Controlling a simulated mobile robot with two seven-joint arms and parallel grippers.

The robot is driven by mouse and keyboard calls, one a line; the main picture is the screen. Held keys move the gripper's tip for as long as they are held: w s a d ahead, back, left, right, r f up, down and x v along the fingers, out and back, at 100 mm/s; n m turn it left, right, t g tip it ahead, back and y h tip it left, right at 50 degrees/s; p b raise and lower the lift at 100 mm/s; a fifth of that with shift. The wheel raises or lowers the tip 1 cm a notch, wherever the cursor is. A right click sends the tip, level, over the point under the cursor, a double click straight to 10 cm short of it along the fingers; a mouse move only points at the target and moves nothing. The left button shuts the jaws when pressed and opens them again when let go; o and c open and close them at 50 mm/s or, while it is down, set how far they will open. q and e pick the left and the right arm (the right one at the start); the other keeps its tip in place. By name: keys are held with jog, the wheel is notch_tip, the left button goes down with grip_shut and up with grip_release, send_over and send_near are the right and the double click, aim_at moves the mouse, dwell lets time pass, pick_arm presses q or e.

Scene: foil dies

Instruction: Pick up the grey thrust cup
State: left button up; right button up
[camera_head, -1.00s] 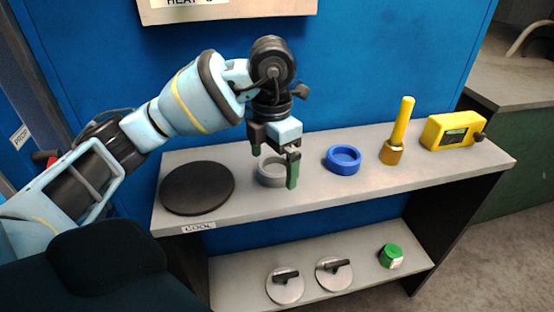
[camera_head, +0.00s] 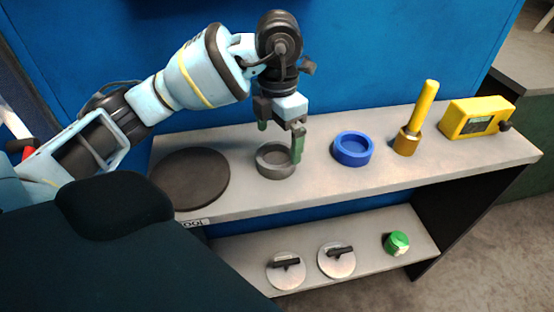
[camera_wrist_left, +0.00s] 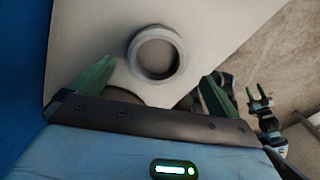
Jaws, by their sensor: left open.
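The grey thrust cup (camera_head: 276,172) is a short, round, open-topped ring standing on the upper shelf, between the black disc and the blue cup. My left gripper (camera_head: 281,137) is open and empty, pointing down over the cup. In the head view one green finger overlaps the cup's right edge; whether it touches I cannot tell. In the left wrist view the cup (camera_wrist_left: 134,57) lies upright, ahead of the gap between the open green fingers (camera_wrist_left: 157,78). A small gripper with green fingers, seemingly my right one (camera_wrist_left: 258,99), shows at the right there, its fingers apart.
On the upper shelf (camera_head: 330,194) are a black disc (camera_head: 190,179), a blue cup (camera_head: 353,151), a yellow-handled tool (camera_head: 416,120) and a yellow device (camera_head: 476,117). The lower shelf holds two lidded discs (camera_head: 287,272) (camera_head: 337,262) and a green item (camera_head: 396,243). A blue wall (camera_head: 370,55) stands behind.

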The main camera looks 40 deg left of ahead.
aim_at(277, 163)
pick_arm(q)
jog(key=shift+a+f, duration=0.15)
jog(key=shift+f, duration=2.4)
jog(key=shift+c, duration=0.4)
jog(key=c, duration=1.2)
jog(key=shift+o, duration=0.2)
jog(key=shift+r, duration=0.1)
jog(key=shift+r, duration=0.35)
notch_tip(277, 163, up, 3)
jog(key=shift+s+f, duration=0.1)
jog(key=s+d, duration=0.3)
jog(key=s, duration=0.1)
jog(key=s+d+r, duration=0.1)
jog(key=s+d, duration=0.2)
jog(key=s, duration=0.1)
jog(key=s+d, duration=0.3)
jog(key=s, duration=0.1)
jog(key=shift+s+d+r, duration=0.2)
jog(key=shift+s+d, duration=0.05)
jog(key=shift+s, duration=0.1)
